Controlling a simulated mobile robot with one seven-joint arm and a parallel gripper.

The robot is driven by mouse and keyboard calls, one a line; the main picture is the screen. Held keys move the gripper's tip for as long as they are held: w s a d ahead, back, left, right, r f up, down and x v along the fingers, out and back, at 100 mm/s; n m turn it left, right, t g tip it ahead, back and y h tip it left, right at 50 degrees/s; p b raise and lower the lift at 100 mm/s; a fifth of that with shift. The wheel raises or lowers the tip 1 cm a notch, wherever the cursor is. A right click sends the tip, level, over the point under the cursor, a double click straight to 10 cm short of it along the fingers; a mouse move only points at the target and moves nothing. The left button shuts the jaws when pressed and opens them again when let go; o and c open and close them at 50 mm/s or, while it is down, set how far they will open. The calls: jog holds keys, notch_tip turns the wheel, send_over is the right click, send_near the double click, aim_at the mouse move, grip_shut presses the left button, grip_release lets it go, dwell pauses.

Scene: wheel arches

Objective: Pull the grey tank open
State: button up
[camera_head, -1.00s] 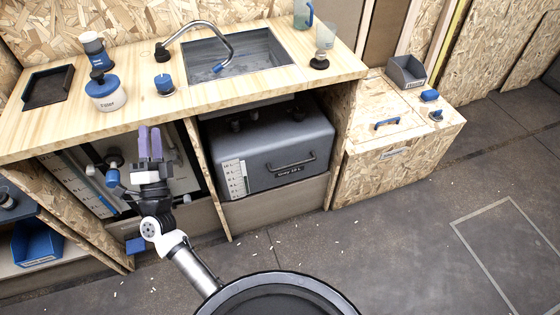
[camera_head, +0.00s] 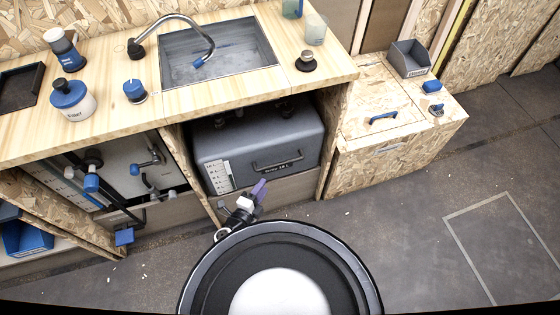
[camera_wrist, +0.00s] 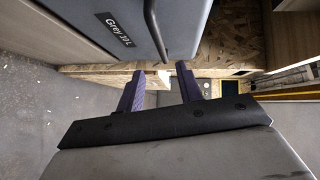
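The grey tank (camera_head: 228,152) sits in the bay under the sink, with a dark bar handle (camera_head: 280,163) on its front and a white level scale at its left. In the wrist view its front (camera_wrist: 150,12) shows the label "Grey 10 L", and the handle (camera_wrist: 154,32) hangs just beyond the fingertips. My gripper (camera_head: 262,183) is low in front of the tank, below and left of the handle. In the wrist view my gripper (camera_wrist: 160,70) has its two purple fingers apart with nothing between them. The fingers do not touch the handle.
A wooden post (camera_head: 190,175) bounds the bay on the left. The left bay holds pipes and blue-handled valves (camera_head: 92,183). A plywood box (camera_head: 385,160) stands to the right. The counter with the sink (camera_head: 215,60) overhangs the tank. The floor (camera_head: 400,230) at the right is clear.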

jog(key=shift+b+x, duration=2.45)
jog(key=shift+x, duration=3.85)
jog(key=shift+c, duration=0.5)
grip_shut()
